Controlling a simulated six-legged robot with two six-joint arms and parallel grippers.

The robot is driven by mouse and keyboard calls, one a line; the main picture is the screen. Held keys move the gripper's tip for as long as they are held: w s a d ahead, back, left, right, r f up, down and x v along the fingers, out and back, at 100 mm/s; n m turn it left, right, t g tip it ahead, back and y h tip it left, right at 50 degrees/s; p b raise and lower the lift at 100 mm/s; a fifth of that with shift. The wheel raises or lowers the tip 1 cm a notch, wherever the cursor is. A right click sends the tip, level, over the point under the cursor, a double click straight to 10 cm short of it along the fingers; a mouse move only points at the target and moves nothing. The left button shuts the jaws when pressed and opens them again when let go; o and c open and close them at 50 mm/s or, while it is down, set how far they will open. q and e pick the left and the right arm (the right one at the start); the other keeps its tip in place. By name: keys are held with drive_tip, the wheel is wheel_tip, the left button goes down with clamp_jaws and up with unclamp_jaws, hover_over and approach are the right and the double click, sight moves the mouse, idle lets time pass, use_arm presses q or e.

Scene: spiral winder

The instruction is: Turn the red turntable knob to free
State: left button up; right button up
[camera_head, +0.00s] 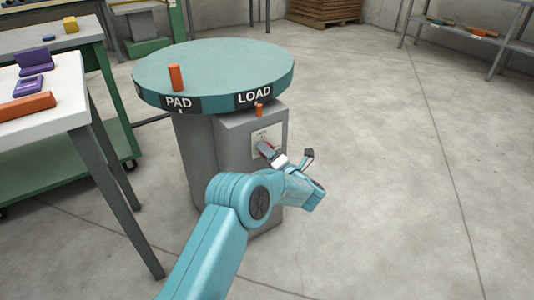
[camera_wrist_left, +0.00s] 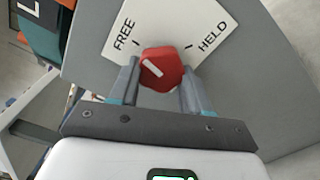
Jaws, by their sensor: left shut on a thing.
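The red knob (camera_wrist_left: 162,69) sits on a white label plate (camera_wrist_left: 150,28) marked FREE at upper left and HELD at upper right in the left wrist view. The white line on the knob slants up and left, toward the FREE mark. My left gripper (camera_wrist_left: 160,84) has one finger on each side of the knob and is shut on it. In the head view my left gripper (camera_head: 268,150) is at the label plate (camera_head: 266,137) on the grey pedestal (camera_head: 238,140), mostly covering the knob. My right gripper is not in view.
The teal turntable (camera_head: 215,65), marked PAD and LOAD, lies above the pedestal. An orange cylinder (camera_head: 176,78) stands on it, and a small orange peg (camera_head: 259,110) is below LOAD. A white-topped table (camera_head: 45,90) is at left. The floor at right is clear.

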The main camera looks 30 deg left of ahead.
use_arm(q)
drive_tip(key=shift+w+a+r+n, duration=0.1)
drive_tip(key=shift+r+n, duration=0.05)
drive_tip(key=shift+n, duration=0.4)
drive_tip(key=shift+a+r+n, duration=0.1)
drive_tip(key=shift+n, duration=0.45)
drive_tip(key=o, duration=1.1)
drive_tip(key=shift+c, duration=0.2)
drive_tip(key=shift+d+f, duration=0.1)
drive_tip(key=shift+f, duration=0.1)
drive_tip(key=p+v, duration=0.5)
drive_tip(key=v, duration=1.1)
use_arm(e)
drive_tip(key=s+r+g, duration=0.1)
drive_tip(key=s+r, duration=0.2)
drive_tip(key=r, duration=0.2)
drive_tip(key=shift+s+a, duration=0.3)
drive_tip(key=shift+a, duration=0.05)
